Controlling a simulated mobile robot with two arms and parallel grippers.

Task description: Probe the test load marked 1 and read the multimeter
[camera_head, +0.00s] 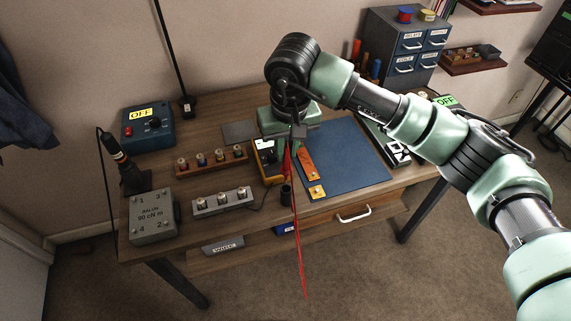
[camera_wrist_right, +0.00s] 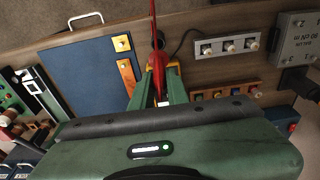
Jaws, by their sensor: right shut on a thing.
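My right gripper (camera_head: 293,148) is above the table by the left edge of the blue mat. Its green fingers (camera_wrist_right: 159,88) are shut on a red probe (camera_wrist_right: 156,65), from which a red lead (camera_head: 298,235) hangs past the table's front edge. The yellow multimeter (camera_head: 259,158) stands just left of the gripper, partly hidden; its reading is not legible. An orange strip (camera_head: 307,164) and a gold square piece (camera_head: 317,191) lie on the mat. I cannot tell which thing is the test load marked 1. My left gripper is out of view.
The blue mat (camera_head: 350,155) is mostly bare. A wooden rack (camera_head: 212,161) and a grey rack (camera_head: 221,201) hold several knobs. A grey numbered box (camera_head: 152,217) is front left; a blue box marked OFF (camera_head: 147,129) is behind. A dark cup (camera_head: 286,194) stands near the front edge.

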